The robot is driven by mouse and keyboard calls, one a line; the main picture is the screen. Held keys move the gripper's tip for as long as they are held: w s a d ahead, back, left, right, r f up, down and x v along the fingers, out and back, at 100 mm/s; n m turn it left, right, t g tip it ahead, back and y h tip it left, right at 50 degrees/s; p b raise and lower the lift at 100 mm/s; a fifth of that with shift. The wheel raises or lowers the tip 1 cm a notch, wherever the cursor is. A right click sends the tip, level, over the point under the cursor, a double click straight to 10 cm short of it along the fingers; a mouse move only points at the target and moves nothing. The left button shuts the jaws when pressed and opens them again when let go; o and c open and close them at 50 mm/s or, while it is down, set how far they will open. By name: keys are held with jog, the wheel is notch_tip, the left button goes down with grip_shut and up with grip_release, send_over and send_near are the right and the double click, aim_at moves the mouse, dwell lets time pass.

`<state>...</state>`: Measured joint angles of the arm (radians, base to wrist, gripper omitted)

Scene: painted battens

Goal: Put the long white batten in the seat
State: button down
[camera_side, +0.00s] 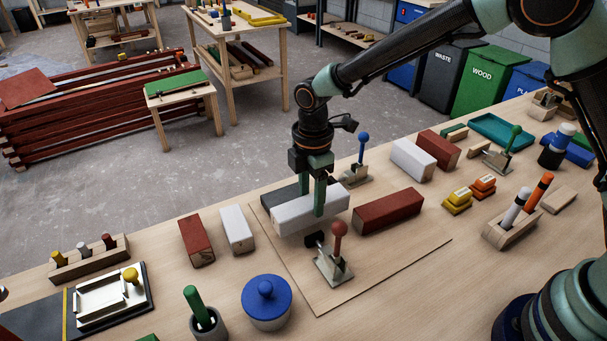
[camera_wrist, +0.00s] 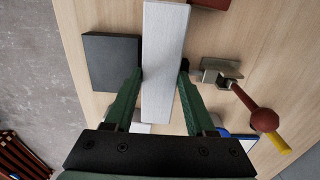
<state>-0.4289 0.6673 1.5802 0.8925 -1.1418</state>
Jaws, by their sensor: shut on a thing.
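My gripper (camera_side: 322,202) is shut on the long white batten (camera_side: 292,219), its green fingers on either long side. The wrist view shows the batten (camera_wrist: 165,40) running lengthwise between the fingertips (camera_wrist: 161,70). It lies over the thin work board (camera_side: 385,258); I cannot tell whether it touches the surface below. A dark grey block (camera_side: 281,198) is behind its left part, and it also shows in the wrist view (camera_wrist: 110,62). A red-knobbed clamp (camera_side: 334,262) stands in front and a blue-knobbed clamp (camera_side: 358,165) behind. No seat can be clearly made out beneath the batten.
A long red batten (camera_side: 389,210) lies close to the right. A shorter white batten (camera_side: 236,230) and a red one (camera_side: 196,241) lie to the left. Another white batten (camera_side: 412,160) is at the back right. A blue lidded pot (camera_side: 266,303) stands in front.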

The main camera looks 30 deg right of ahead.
aim_at(311, 201)
jog(key=shift+f, duration=1.55)
jog(key=shift+f, duration=0.1)
jog(key=shift+c, duration=1.1)
grip_release()
jog(key=shift+f, duration=0.1)
notch_tip(311, 201, up, 12)
jog(key=s+d+r+m+t, duration=0.3)
jog(key=s+d+r+m, duration=0.2)
jog(key=d+r+m, duration=0.5)
jog(key=s+d+m+t, duration=0.2)
jog(key=s+d+m, duration=0.6)
jog(key=s+d, duration=0.1)
jog(key=shift+d+f+t, duration=0.15)
jog(key=shift+d+t, duration=0.1)
jog(key=shift+t, duration=0.05)
